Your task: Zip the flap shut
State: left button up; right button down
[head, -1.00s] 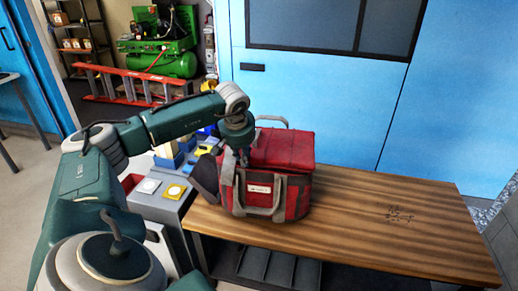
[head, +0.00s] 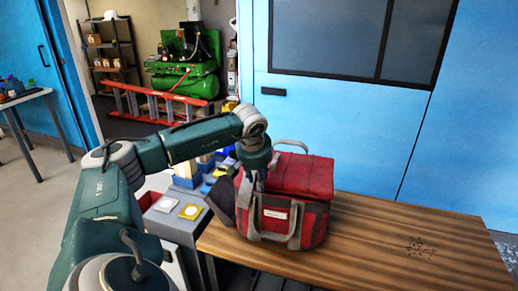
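A red and grey tool bag (head: 313,229) stands upright on the wooden table near its left end. Its red top flap (head: 302,177) lies over the top of the bag, and a grey carry handle hangs at the front. My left gripper (head: 248,192) points down at the bag's left front top edge, close to or touching it. Its fingers are small and dark against the bag, so I cannot tell whether they are open or shut or hold the zip pull. No zip pull is distinguishable. My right gripper is not in view.
The wooden table (head: 405,245) is clear to the right of the bag except for a patch of small dark specks (head: 421,246). A grey cabinet (head: 178,225) with yellow, white and blue items stands left of the table. A blue wall (head: 330,110) rises behind.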

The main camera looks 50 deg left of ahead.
pick_arm(q)
jog(key=v, duration=1.1)
jog(key=shift+r, duration=0.1)
